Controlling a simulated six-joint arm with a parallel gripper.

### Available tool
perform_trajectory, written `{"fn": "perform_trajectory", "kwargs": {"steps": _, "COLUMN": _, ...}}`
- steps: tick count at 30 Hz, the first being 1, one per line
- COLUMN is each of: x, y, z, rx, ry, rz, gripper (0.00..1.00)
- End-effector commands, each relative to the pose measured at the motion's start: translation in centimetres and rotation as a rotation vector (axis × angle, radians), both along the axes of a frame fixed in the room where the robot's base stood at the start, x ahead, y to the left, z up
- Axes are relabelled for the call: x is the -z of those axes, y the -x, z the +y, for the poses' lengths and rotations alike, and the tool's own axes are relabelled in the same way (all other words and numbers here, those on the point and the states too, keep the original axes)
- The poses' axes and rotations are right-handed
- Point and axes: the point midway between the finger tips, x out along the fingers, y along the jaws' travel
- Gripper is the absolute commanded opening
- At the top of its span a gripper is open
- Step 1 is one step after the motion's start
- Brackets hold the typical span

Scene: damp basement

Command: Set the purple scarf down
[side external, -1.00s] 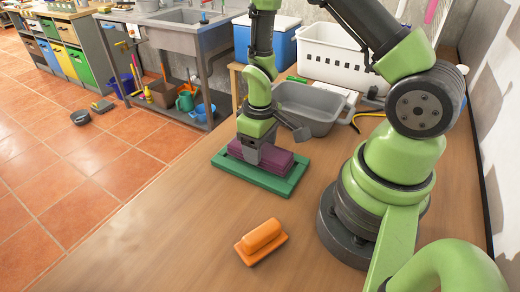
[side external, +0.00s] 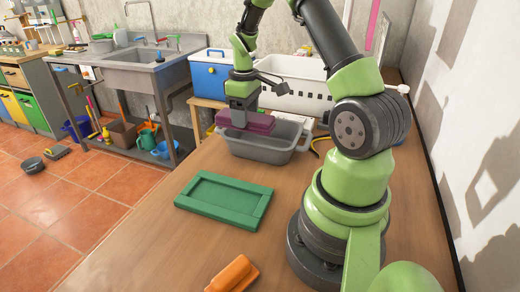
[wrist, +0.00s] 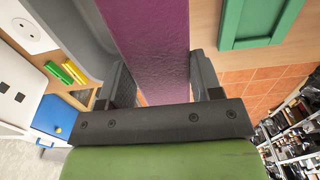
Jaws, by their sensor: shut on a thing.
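The purple scarf (side external: 246,122) is a folded, block-like bundle. My gripper (side external: 240,112) is shut on it and holds it over the grey tub (side external: 262,154). The scarf is level with or just above the tub's rim; I cannot tell whether it touches. In the wrist view the scarf (wrist: 152,50) runs between my two fingers (wrist: 160,82), and its far end leaves the frame.
A green tray (side external: 225,224) with a raised rim lies empty on the wooden table. An orange block-shaped thing (side external: 232,275) is at the front. A white crate (side external: 300,95) and a blue cooler (side external: 215,82) stand behind the tub. The table's left front is clear.

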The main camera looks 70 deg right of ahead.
Motion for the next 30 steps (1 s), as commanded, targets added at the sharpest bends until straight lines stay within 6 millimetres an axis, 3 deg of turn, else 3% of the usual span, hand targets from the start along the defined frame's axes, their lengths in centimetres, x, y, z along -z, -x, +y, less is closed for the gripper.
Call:
{"fn": "perform_trajectory", "kwargs": {"steps": 1, "x": 0.1, "y": 0.6, "z": -2.0, "rx": 0.011, "ry": 0.001, "rz": -0.001, "gripper": 0.34}}
{"fn": "perform_trajectory", "kwargs": {"steps": 3, "x": 0.0, "y": 1.3, "z": -4.0, "rx": 0.01, "ry": 0.001, "rz": -0.001, "gripper": 0.34}}
{"fn": "perform_trajectory", "kwargs": {"steps": 7, "x": 0.3, "y": 2.2, "z": -6.0, "rx": 0.005, "ry": -0.001, "rz": 0.0, "gripper": 0.34}}
{"fn": "perform_trajectory", "kwargs": {"steps": 15, "x": 4.8, "y": 2.5, "z": -6.3, "rx": 0.0, "ry": -0.003, "rz": 0.002, "gripper": 0.34}}
{"fn": "perform_trajectory", "kwargs": {"steps": 25, "x": 9.1, "y": 2.4, "z": -6.3, "rx": 0.0, "ry": 0.0, "rz": 0.0, "gripper": 0.34}}
{"fn": "perform_trajectory", "kwargs": {"steps": 30, "x": 10.1, "y": 2.4, "z": -6.3, "rx": 0.001, "ry": 0.002, "rz": -0.002, "gripper": 0.34}}
